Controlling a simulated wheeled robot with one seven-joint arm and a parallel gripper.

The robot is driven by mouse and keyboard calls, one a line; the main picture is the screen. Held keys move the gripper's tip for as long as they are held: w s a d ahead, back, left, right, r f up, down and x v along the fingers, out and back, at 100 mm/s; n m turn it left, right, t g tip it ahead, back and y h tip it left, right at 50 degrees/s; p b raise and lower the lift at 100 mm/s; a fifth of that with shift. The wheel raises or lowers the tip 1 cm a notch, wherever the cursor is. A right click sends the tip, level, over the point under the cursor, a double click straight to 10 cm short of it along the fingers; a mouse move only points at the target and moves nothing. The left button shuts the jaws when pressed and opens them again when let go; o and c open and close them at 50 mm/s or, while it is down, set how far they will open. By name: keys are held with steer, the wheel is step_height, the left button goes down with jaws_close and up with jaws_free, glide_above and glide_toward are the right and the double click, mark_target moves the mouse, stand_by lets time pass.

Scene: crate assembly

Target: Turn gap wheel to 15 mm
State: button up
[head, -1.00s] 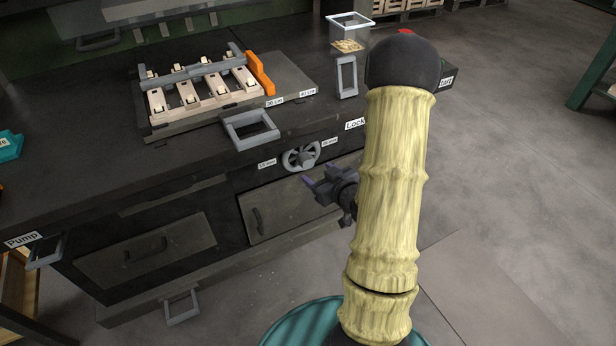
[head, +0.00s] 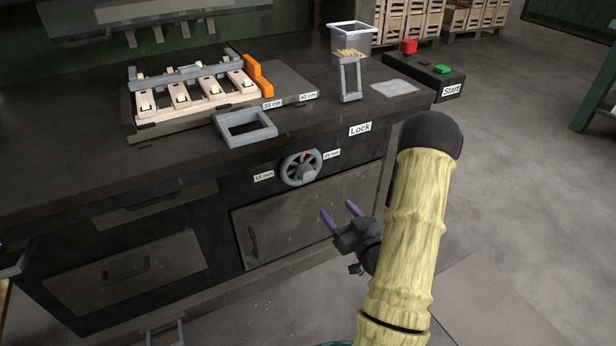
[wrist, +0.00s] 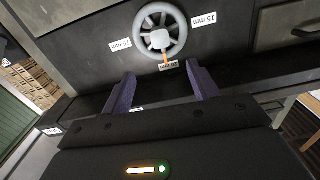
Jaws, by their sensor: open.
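The gap wheel (head: 301,168) is a grey spoked handwheel on the dark front of the workbench. It also shows in the wrist view (wrist: 160,28). A 15 mm label (head: 264,176) is on its left and a 25 mm label (head: 332,154) on its right. An orange mark (wrist: 165,56) on the wheel points at a third label, 20 mm (wrist: 169,66), in the wrist view. My gripper (head: 338,212) is open and empty, below and right of the wheel, its purple fingers pointing toward it. In the wrist view the fingers (wrist: 160,76) straddle the 20 mm label's line, apart from the wheel.
A cabinet door (head: 300,213) lies below the wheel. A Start box (head: 424,75) with red and green buttons is at the right corner.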

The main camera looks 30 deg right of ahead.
mark_target(309, 177)
steer(key=w+b, duration=0.2)
steer(key=w, duration=0.3)
steer(key=w+b, duration=0.3)
steer(key=w, duration=0.3)
steer(key=w+b, duration=0.2)
steer(key=w, duration=0.4)
steer(key=shift+w+a, duration=0.15)
steer(key=shift+a, duration=0.2)
jaws_close()
